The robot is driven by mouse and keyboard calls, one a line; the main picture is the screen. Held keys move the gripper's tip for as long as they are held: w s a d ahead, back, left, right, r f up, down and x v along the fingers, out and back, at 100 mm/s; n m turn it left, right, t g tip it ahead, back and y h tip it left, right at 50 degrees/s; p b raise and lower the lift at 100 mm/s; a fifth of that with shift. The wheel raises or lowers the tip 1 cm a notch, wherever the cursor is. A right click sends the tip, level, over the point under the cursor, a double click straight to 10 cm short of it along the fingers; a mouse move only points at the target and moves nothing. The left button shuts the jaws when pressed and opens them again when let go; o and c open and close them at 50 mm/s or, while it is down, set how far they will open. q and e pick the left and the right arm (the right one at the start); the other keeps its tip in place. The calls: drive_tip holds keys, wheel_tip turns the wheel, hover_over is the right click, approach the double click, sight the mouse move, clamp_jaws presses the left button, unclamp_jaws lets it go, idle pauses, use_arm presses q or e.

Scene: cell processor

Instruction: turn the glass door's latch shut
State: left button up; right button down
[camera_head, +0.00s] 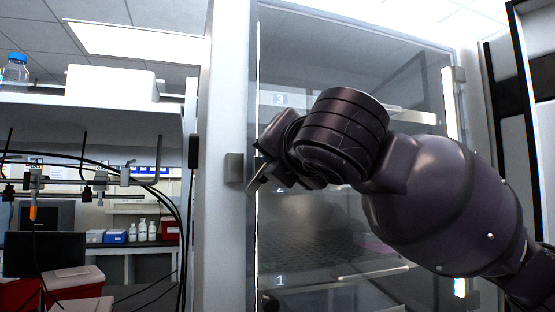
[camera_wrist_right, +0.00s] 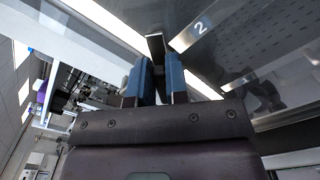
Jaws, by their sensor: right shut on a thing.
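The glass door (camera_head: 340,215) fills the middle of the head view and looks closed against its pale frame. A grey latch block (camera_head: 234,168) sits on the frame at the door's left edge. My right gripper (camera_head: 263,165) is at this edge, beside the block, mostly hidden by my wrist. In the right wrist view, the blue fingers of the right gripper (camera_wrist_right: 156,75) are shut on the narrow metal latch (camera_wrist_right: 156,46), which sticks out past their tips. The latch's exact angle to the door is hard to tell. My left gripper is not in view.
Behind the glass are shelves labelled 3 (camera_head: 280,99), 2 and 1. At left, a white shelf (camera_head: 90,118) holds a blue-capped bottle (camera_head: 14,72) and a white box (camera_head: 110,83). Cables and clamps hang below it. A black frame (camera_head: 518,60) stands at far right.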

drive_tip(key=m, duration=0.3)
drive_tip(key=f+m, duration=0.1)
drive_tip(key=m, duration=0.3)
drive_tip(key=m+b, duration=0.1)
drive_tip(key=m, duration=0.2)
drive_tip(key=shift+w+d+f, duration=0.1)
drive_tip(key=shift+d+f, duration=0.2)
drive_tip(key=shift+d, duration=0.1)
drive_tip(key=shift+m, duration=0.4)
drive_tip(key=c, duration=1.1)
unclamp_jaws()
drive_tip(key=b+v, duration=0.1)
drive_tip(key=v, duration=0.9)
drive_tip(key=shift+s+d+b, duration=0.15)
drive_tip(key=shift+s+b, duration=0.15)
drive_tip(key=shift+s, duration=0.1)
